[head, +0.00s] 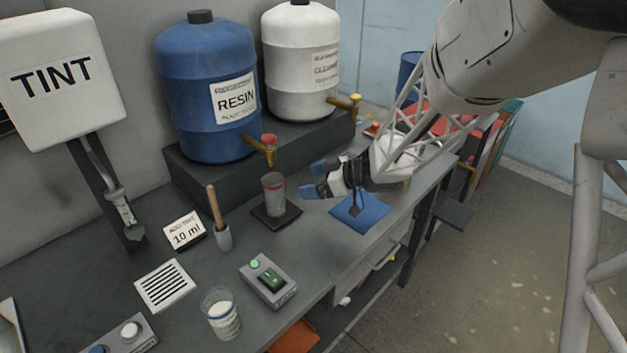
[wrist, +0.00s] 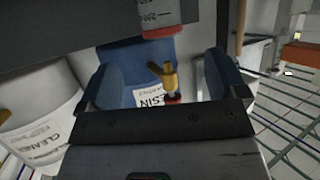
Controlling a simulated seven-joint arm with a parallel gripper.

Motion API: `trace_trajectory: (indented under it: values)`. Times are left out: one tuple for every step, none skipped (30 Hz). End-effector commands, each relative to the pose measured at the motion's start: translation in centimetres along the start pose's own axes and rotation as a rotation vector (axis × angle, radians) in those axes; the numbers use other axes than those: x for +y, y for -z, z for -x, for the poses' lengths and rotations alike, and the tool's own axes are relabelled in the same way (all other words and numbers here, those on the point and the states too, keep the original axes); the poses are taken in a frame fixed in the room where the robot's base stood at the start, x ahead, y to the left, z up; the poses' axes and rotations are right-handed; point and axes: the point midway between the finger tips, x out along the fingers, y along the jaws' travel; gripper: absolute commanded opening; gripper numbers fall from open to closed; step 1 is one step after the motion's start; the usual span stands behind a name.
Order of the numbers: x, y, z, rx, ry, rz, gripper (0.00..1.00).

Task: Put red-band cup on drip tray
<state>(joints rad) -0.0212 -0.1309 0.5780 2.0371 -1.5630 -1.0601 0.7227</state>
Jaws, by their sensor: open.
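The red-band cup (head: 273,190) is clear with a red band near its rim. It stands upright on a dark square tray (head: 290,219), which looks like the drip tray, below the red-handled resin tap (head: 268,147). My gripper (head: 317,180) is open with blue fingertips, to the right of the cup and apart from it. In the wrist view, my open gripper (wrist: 163,78) has nothing between its fingers but the tap (wrist: 168,75) and blue drum behind. Part of the cup (wrist: 165,30) shows at the top edge there.
A blue mat (head: 360,213) lies below my gripper. A stick in a grey holder (head: 223,237), a slotted white plate (head: 165,285), a switch box (head: 268,280) and another cup with white contents (head: 221,315) stand nearer. The blue resin drum (head: 205,90) and white drum (head: 300,60) stand behind.

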Motion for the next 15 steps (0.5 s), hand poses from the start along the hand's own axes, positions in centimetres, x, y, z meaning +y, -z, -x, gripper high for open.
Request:
trace_trajectory:
  values:
    - [0.00, 0.00, 0.00, 0.000, 0.000, 0.000, 0.91]
    - [0.00, -0.01, -0.01, 0.000, 0.000, 0.000, 0.91]
    - [0.00, -0.01, -0.01, 0.000, 0.000, 0.000, 0.91]
    - [0.00, 0.00, -0.01, 0.000, 0.000, 0.000, 0.91]
    - [0.00, 0.00, -0.01, 0.000, 0.000, 0.000, 0.91]
    - [0.00, 0.00, -0.01, 0.000, 0.000, 0.000, 0.91]
    - [0.00, 0.00, -0.01, 0.000, 0.000, 0.000, 0.91]
    - [0.00, 0.00, 0.00, 0.000, 0.000, 0.000, 0.91]
    - [0.02, 0.03, 0.01, 0.000, -0.002, 0.000, 0.91]
    - [0.05, 0.06, 0.04, -0.001, -0.005, 0.001, 0.91]
    - [0.09, 0.13, 0.09, -0.001, -0.010, 0.002, 0.91]
    - [0.19, 0.26, 0.20, -0.002, -0.019, 0.004, 0.91]
    - [0.28, 0.38, 0.31, -0.004, -0.029, 0.006, 0.91]
    - [0.41, 0.53, 0.45, -0.007, -0.043, 0.008, 0.91]
    - [0.62, 0.77, 0.69, -0.011, -0.066, 0.011, 0.91]
